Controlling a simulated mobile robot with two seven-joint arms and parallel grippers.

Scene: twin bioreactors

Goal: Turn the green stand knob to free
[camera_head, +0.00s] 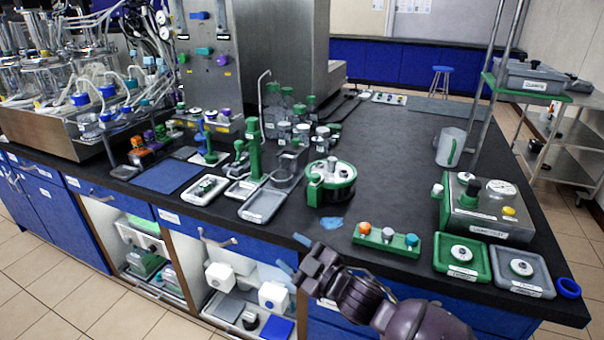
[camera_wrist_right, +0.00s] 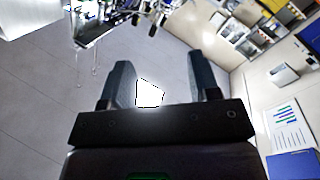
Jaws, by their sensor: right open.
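A green stand (camera_head: 253,145) with an upright post rises from a pale tray on the dark bench, left of centre in the head view. A small green knob-like part (camera_head: 239,147) shows at its left side; I cannot tell its setting at this size. My right gripper (camera_head: 294,254) is in front of the bench's front edge, low in the head view, apart from the stand. In the right wrist view the right gripper (camera_wrist_right: 161,78) has its two fingers wide apart with nothing between them. My left gripper is not in view.
A round green device (camera_head: 331,183) stands right of the stand. A green block with coloured knobs (camera_head: 387,240) lies near the front edge. A grey tray (camera_head: 265,205) lies before the stand. A steel box (camera_head: 489,206) is at right. The bench's middle right is clear.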

